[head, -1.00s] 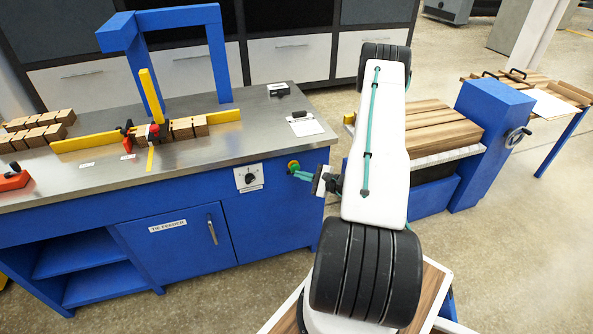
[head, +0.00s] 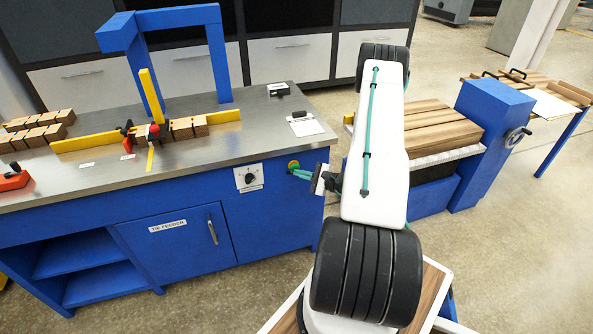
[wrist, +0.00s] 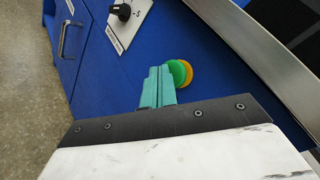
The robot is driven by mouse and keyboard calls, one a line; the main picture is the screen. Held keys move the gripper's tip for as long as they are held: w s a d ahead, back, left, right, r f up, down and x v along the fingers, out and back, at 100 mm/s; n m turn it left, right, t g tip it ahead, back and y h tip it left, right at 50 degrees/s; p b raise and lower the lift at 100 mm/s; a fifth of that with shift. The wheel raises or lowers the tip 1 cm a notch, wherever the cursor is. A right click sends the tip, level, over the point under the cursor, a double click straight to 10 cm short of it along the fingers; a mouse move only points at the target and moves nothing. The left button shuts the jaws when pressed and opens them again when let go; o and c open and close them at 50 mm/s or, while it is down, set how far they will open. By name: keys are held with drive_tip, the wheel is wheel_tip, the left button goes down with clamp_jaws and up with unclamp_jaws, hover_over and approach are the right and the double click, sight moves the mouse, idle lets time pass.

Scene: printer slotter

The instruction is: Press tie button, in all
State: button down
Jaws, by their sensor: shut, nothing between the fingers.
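The green button (wrist: 178,72) with a yellow-orange ring (wrist: 187,72) sits on the blue front panel of the tie feeder bench. It also shows in the head view (head: 292,165), low under the bench top's right corner. My gripper (wrist: 160,72) is shut and empty, its two teal fingers side by side. In the wrist view the fingertips overlap the button's left edge. In the head view my gripper (head: 300,174) reaches left to the button; the tips are at it or very close. I cannot tell whether they touch. The fingers partly hide the button.
A black rotary knob (wrist: 121,11) on a white plate is left of the button. The metal bench edge (wrist: 245,50) runs above it. The cabinet door handle (head: 212,229) is further left. A blue machine with wooden planks (head: 440,125) stands right of my arm.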

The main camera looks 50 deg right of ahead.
drive_tip(key=shift+w+d, duration=0.15)
drive_tip(key=shift+w, duration=0.1)
idle(0.5)
drive_tip(key=shift+s+a, duration=0.55)
drive_tip(key=shift+s, duration=0.3)
drive_tip(key=shift+s, duration=0.15)
drive_tip(key=s+a, duration=0.1)
drive_tip(key=s, duration=0.1)
drive_tip(key=s+a, duration=0.1)
drive_tip(key=s, duration=0.1)
drive_tip(key=shift+a, duration=0.3)
idle(0.5)
